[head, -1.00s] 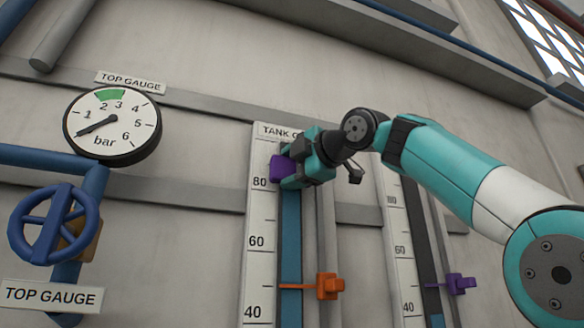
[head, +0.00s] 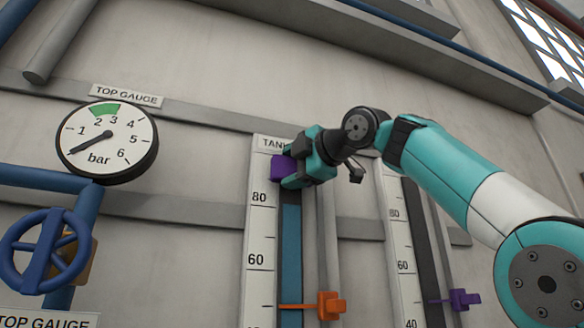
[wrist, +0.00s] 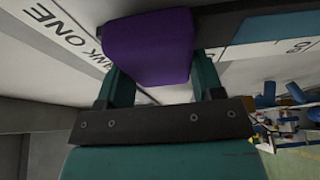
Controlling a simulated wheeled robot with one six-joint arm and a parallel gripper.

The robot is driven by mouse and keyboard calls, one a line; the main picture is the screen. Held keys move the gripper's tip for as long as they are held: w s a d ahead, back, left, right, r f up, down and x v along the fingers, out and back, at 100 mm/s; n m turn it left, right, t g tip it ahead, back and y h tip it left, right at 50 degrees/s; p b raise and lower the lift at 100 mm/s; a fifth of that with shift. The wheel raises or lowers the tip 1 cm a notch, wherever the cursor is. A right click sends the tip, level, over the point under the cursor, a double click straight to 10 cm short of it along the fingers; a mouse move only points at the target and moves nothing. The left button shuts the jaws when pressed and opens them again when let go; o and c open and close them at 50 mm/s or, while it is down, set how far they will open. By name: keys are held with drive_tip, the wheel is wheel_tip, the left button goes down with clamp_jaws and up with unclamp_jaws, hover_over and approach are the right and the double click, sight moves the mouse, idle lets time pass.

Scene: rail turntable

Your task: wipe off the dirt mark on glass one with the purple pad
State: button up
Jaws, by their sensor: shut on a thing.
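My gripper (head: 297,172) is shut on the purple pad (head: 282,168) near the top of the left gauge glass. In the wrist view the pad (wrist: 148,47) sits between the two teal fingers (wrist: 160,84), close to the plate lettered "TANK ONE" (wrist: 68,37). Glass one (head: 290,235) is a tall strip with a blue column beside a white scale (head: 260,225) marked 80 and 60. The pad is at the glass above the 80 mark; whether it touches cannot be told. No dirt mark shows; the pad and gripper hide the glass's upper end.
An orange marker (head: 325,306) sticks out from glass one below. A second gauge scale (head: 402,235) with a purple marker (head: 462,299) stands to the right. The top gauge dial (head: 106,142) and a blue valve wheel (head: 44,250) are at left.

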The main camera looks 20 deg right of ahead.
drive_tip(key=shift+s+b, duration=0.75)
drive_tip(key=shift+s, duration=2)
drive_tip(key=shift+s, duration=0.1)
drive_tip(key=s, duration=0.2)
drive_tip(key=shift+s+b, duration=0.3)
drive_tip(key=shift+s, duration=0.1)
drive_tip(key=shift+r, duration=0.1)
drive_tip(key=shift+w+d+r+p, duration=0.1)
drive_tip(key=shift+w+p, duration=0.45)
drive_tip(key=shift+w, duration=1.05)
drive_tip(key=shift+w+d+p, duration=0.1)
drive_tip(key=shift+w+p, duration=0.4)
drive_tip(key=shift+w, duration=1.05)
